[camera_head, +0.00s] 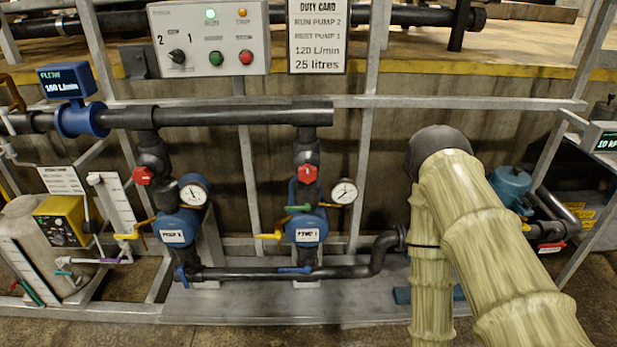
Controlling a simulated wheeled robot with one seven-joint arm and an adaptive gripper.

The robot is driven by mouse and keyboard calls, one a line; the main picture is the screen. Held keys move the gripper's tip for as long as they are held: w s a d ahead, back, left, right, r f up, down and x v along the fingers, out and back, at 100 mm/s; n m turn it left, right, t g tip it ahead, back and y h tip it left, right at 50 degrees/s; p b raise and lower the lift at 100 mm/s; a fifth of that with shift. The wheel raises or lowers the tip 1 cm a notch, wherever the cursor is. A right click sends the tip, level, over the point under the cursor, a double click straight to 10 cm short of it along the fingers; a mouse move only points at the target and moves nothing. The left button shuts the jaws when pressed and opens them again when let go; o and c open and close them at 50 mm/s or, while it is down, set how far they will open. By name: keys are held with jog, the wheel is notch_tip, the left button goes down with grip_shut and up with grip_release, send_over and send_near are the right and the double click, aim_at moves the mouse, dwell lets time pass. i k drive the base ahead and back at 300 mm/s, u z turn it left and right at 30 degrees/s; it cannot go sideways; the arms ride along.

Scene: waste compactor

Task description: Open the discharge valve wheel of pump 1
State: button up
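Pump 1 (308,222) is the right one of two blue pumps; its white label seems to read PUMP 1. Its red valve wheel (307,174) sits on the black riser pipe (306,146) above the pump. A green lever (298,208) and a yellow lever (268,236) are just below the wheel, and a blue lever (295,269) is on the lower pipe. How far the wheel is turned cannot be told. My arm, in a pale ribbed cover, stands to the right, apart from the wheel. My gripper is not in view.
Pump 2 (177,226) with its own red wheel (143,175) stands left. A gauge (344,191) sits close right of pump 1's wheel. A grey frame rail (450,102) crosses above. The control panel (209,38) shows a lit green lamp; the flow meter (67,80) reads about 160 L/min.

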aim_at(307, 172)
jog(key=k, duration=0.5)
jog(key=u, duration=2.15)
jog(key=i, duration=1.05)
jog(key=z, duration=1.7)
